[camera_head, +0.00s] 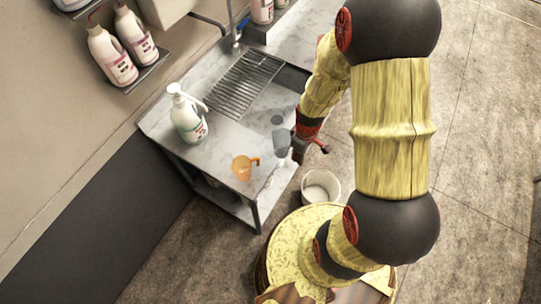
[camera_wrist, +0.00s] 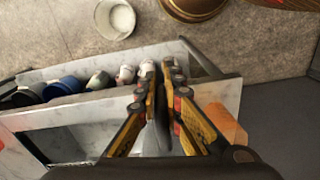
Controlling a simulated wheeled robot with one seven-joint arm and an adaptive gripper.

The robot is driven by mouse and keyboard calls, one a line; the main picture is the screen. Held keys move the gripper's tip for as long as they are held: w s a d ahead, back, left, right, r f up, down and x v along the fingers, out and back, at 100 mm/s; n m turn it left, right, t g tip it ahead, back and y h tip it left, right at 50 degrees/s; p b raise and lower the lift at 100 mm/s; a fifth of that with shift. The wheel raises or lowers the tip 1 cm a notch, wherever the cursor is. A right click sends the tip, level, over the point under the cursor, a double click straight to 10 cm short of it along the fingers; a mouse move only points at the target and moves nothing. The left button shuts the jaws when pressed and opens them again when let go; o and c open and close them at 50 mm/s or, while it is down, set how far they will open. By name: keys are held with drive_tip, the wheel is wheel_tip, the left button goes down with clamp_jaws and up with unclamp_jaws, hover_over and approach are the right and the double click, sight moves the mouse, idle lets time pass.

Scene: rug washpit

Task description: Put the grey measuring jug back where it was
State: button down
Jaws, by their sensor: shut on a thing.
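The grey measuring jug (camera_head: 282,142) is in my gripper (camera_head: 298,150), over the right edge of the metal sink table (camera_head: 215,160) in the head view. My gripper is shut on it. In the wrist view the fingers of my gripper (camera_wrist: 163,75) run close together, with a grey strip of the jug (camera_wrist: 160,130) showing between them. I cannot tell whether the jug touches the table top. An orange jug (camera_head: 242,168) stands on the table to the left of the grey one; it also shows in the wrist view (camera_wrist: 228,125).
A white pump bottle (camera_head: 187,115) stands on the table beside the drain grate (camera_head: 245,82). A white bucket (camera_head: 321,188) is on the floor. Several containers, including a blue one (camera_wrist: 62,87), line up in the wrist view. Bare table lies around the orange jug.

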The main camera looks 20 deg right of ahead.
sight(289, 152)
drive_tip(key=w+a+f, duration=0.1)
drive_tip(key=w+a, duration=0.1)
drive_tip(key=w, duration=0.1)
drive_tip(key=shift+a+f, duration=0.4)
drive_tip(key=w+a+f, duration=0.1)
drive_tip(key=f, duration=0.1)
drive_tip(key=w+a+f, duration=0.1)
drive_tip(key=w+a+f+p, duration=0.1)
drive_tip(key=f, duration=0.1)
drive_tip(key=shift+w+a+f, duration=0.2)
drive_tip(key=shift+w+f, duration=0.1)
drive_tip(key=shift+w, duration=0.1)
drive_tip(key=shift+w+a+f, duration=0.2)
drive_tip(key=shift+f, duration=1.65)
drive_tip(key=shift+f, duration=0.2)
drive_tip(key=c, duration=2)
unclamp_jaws()
drive_tip(key=shift+o, duration=0.2)
drive_tip(key=shift+r, duration=0.1)
